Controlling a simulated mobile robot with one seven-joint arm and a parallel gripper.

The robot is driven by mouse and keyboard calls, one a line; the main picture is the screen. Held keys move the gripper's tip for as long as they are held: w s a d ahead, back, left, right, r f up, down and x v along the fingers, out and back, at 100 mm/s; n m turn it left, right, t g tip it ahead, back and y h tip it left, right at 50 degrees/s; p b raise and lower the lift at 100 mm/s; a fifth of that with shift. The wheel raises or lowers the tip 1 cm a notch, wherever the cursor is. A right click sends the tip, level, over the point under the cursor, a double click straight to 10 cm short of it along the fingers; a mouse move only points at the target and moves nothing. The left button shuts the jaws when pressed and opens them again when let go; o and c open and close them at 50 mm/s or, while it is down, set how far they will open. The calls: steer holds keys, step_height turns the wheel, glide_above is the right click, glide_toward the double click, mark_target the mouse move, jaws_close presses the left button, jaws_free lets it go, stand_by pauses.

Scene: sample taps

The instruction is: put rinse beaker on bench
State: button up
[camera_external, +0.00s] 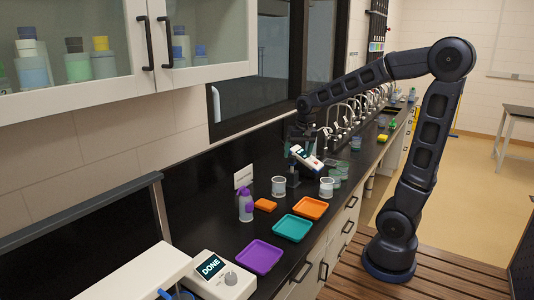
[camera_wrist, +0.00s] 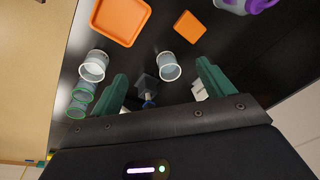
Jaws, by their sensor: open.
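Two clear, white-rimmed beakers stand upright on the black bench (camera_external: 190,212). One is at the left (camera_external: 278,187), the other at the right (camera_external: 327,188); I cannot tell which is the rinse beaker. In the wrist view the first (camera_wrist: 170,68) appears between my fingertips but beyond them, and the second (camera_wrist: 93,67) lies left of the left finger. My gripper (camera_wrist: 163,72) is open, with green fingers apart and nothing held.
Orange (camera_external: 308,208), teal (camera_external: 292,228) and purple (camera_external: 258,257) trays lie in front, with an orange block (camera_external: 265,204) and purple-topped bottle (camera_external: 246,206). Green-tinted beakers (camera_external: 335,176) stand beside the right beaker. A row of taps (camera_external: 345,118) runs along the back.

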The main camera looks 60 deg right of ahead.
steer(key=s+a+r+n+t, duration=0.1)
steer(key=s+a+n, duration=0.2)
steer(key=s, duration=0.7)
steer(key=s+a+r+n+t, duration=0.1)
steer(key=s+a+r+n, duration=0.1)
steer(key=s+n, duration=0.3)
steer(key=s, duration=0.4)
steer(key=shift+s+a+r+t, duration=0.3)
steer(key=shift+s+a, duration=0.05)
steer(key=shift+a, duration=0.05)
